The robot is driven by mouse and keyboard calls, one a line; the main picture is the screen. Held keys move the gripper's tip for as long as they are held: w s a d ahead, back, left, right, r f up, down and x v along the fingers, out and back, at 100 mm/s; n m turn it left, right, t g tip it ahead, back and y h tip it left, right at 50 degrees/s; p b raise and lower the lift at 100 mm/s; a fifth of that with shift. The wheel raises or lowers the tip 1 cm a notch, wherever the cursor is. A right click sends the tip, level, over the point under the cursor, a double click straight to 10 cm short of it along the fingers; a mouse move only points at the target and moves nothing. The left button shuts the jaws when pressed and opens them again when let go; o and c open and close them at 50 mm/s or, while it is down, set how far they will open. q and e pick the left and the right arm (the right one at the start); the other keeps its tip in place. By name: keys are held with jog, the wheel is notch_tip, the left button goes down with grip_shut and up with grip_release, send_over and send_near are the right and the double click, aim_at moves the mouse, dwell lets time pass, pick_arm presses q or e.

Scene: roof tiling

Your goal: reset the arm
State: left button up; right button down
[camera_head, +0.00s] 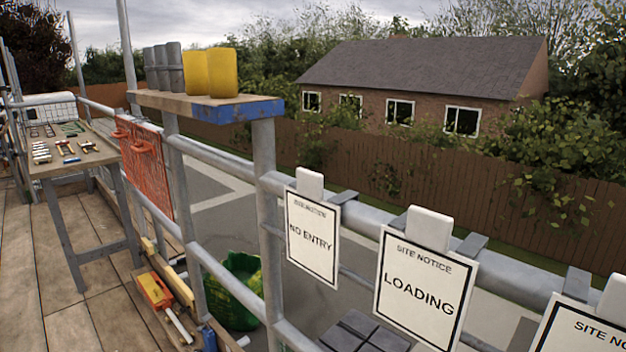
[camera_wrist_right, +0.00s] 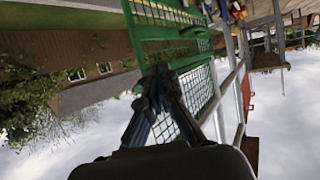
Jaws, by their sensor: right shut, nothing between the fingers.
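My right gripper (camera_wrist_right: 160,78) shows in the right wrist view. Its dark fingers come together at the tips, shut with nothing between them. Behind the fingers is a green mesh panel or basket (camera_wrist_right: 168,32); I cannot tell whether they touch it. The wrist picture looks upside down, with sky at the bottom. Neither of my arms shows in the head view, and my left gripper is in no view.
Grey scaffold rails (camera_head: 220,158) run along the platform, with white notice signs (camera_head: 421,285) on them. A shelf board (camera_head: 205,104) holds yellow and grey cylinders. A tool table (camera_head: 75,165) stands at left. A red toolbox (camera_head: 154,290) lies on the planks (camera_head: 75,325).

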pick_arm(q)
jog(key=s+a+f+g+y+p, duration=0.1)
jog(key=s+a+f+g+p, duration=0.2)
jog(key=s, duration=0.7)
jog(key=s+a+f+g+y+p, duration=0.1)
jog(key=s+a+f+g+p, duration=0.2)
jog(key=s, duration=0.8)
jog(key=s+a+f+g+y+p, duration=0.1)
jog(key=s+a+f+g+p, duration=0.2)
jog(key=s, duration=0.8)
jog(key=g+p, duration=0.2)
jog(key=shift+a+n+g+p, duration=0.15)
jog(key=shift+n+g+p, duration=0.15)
jog(key=shift+p, duration=0.1)
pick_arm(e)
jog(key=s+d+f+g+h, duration=0.1)
jog(key=s+d+f+g, duration=0.2)
jog(key=s, duration=0.7)
jog(key=s+d+f+g+h, duration=0.1)
jog(key=s+d+f+g, duration=0.2)
jog(key=s, duration=0.8)
jog(key=s+d+f+g+h, duration=0.1)
jog(key=s+d+f+g, duration=0.2)
jog(key=s, duration=0.8)
jog(key=g, duration=0.2)
jog(key=shift+s+d+m+g, duration=0.15)
jog(key=shift+m+g, duration=0.15)
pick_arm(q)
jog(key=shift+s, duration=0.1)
